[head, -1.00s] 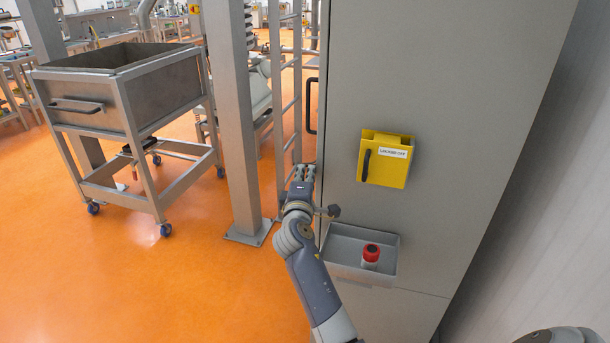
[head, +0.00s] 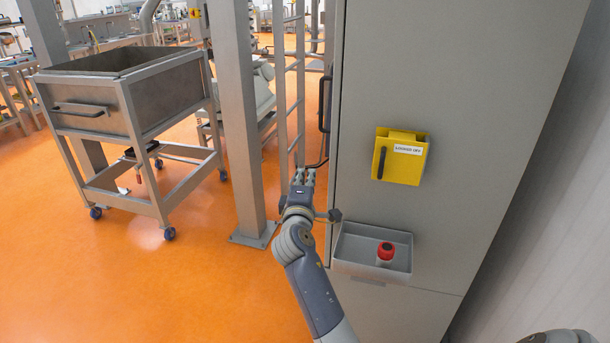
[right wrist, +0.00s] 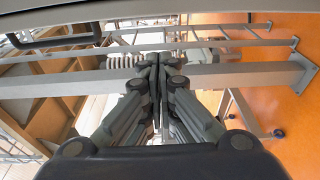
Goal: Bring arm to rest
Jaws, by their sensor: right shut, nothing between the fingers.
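My right arm reaches up from the bottom middle of the head view. Its gripper (head: 304,178) is shut and empty, just left of the grey cabinet's (head: 450,70) edge and in front of the ladder-like frame. The right wrist view shows its fingers (right wrist: 158,62) together with nothing between them. A thin dark handle (head: 325,105) stands at the cabinet's left edge, above the gripper. My left gripper is not in view.
A yellow box (head: 412,165) and a grey tray (head: 345,245) with a red-topped item (head: 385,252) are on the cabinet front. A metal post (head: 238,120) stands left of my gripper. A wheeled steel cart (head: 150,100) is farther left. Orange floor (head: 150,290) is clear in front.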

